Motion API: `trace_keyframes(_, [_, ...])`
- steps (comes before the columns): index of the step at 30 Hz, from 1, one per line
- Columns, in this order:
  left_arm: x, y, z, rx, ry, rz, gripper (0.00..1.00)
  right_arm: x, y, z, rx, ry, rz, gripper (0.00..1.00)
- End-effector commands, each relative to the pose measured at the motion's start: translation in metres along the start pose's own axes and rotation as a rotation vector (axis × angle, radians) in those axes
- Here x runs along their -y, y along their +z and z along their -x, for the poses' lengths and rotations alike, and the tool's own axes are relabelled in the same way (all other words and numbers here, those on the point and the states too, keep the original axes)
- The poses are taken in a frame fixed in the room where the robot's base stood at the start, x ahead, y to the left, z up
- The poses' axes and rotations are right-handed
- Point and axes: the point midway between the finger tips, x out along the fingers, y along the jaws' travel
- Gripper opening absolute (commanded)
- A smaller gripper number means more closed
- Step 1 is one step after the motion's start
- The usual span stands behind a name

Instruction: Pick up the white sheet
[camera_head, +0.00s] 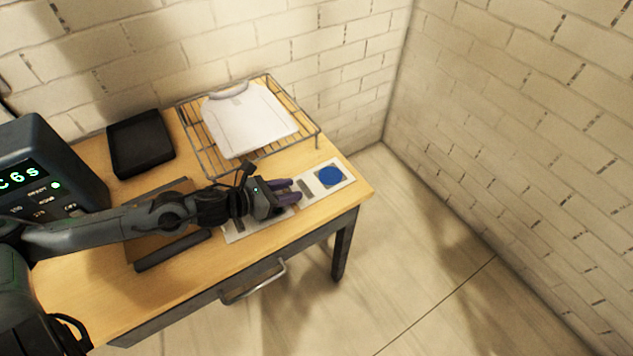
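A flat white sheet (345,184) lies on the right part of the wooden table, near its front right corner. It bears a blue disc (330,175) and grey marks. My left gripper (297,190) reaches in from the left, over the middle of the sheet, and hides part of it. Its two dark purple fingers point right towards the disc. I cannot tell whether the fingers touch the sheet, or whether they are open or shut. My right gripper is not in view.
A wire rack (313,129) with a folded white shirt (243,118) stands behind the sheet. A black tray (140,143) is at the back left. A dark device with a green display (30,178) stands at the left. A drawer handle (253,284) juts from the table front.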

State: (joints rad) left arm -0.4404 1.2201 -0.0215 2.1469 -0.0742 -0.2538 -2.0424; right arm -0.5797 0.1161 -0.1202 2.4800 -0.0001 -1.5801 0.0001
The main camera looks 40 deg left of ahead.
Motion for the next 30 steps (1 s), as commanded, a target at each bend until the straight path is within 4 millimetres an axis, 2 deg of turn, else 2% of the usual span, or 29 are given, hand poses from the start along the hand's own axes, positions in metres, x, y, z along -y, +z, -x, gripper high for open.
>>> trace_keyframes(1, [0.000,0.000,0.000,0.000,0.000,0.000,0.30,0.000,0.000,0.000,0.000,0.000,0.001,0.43])
trace_keyframes(5, [0.000,0.000,0.000,0.000,0.000,0.000,0.10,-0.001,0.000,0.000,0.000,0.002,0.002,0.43])
trace_keyframes(6, [0.000,0.000,0.000,0.000,0.000,0.000,0.09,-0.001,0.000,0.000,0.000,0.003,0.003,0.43])
trace_keyframes(17, [0.000,0.005,0.002,0.000,0.000,-0.001,0.09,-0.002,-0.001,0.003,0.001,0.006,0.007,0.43])
trace_keyframes(23, [0.000,0.023,0.009,0.000,-0.001,-0.003,0.09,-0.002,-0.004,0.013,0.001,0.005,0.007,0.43])
trace_keyframes(27, [0.001,0.045,0.019,-0.001,-0.002,-0.004,0.09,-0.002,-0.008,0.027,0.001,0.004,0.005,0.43])
trace_keyframes(30, [0.024,0.054,0.019,0.005,-0.005,-0.002,0.09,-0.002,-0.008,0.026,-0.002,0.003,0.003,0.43])
